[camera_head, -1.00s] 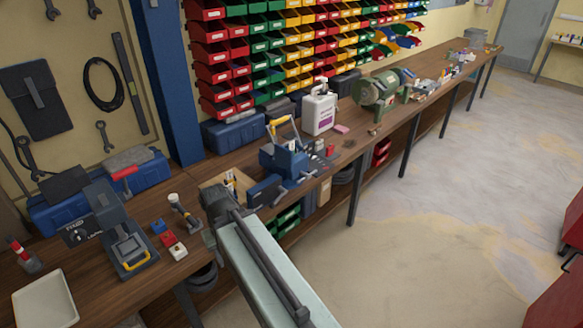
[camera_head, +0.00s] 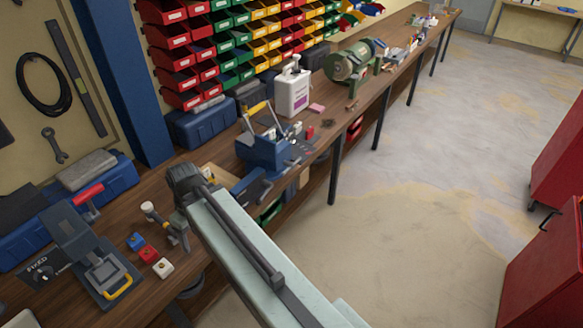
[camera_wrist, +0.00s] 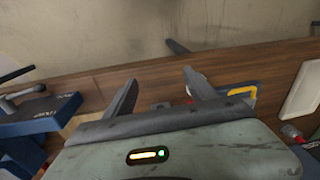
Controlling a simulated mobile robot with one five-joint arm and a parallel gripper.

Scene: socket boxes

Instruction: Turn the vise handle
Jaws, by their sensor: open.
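The blue vise (camera_head: 262,152) stands on the wooden workbench, just right of my arm's far end in the head view. My arm hides part of its front. In the wrist view the vise (camera_wrist: 38,118) is at the left edge, with a grey handle bar (camera_wrist: 24,91) over it. My gripper (camera_wrist: 160,88) is open and empty, its two dark fingers spread over the bench. It is apart from the vise, which lies to its left in the wrist view.
The workbench (camera_head: 215,150) runs along the wall. A white jug (camera_head: 292,93) and a green bench grinder (camera_head: 350,66) stand behind the vise. A blue-grey device with a yellow handle (camera_head: 100,265) and small colored blocks (camera_head: 149,254) are left of my arm. Red cabinets (camera_head: 545,255) stand right; the floor between is open.

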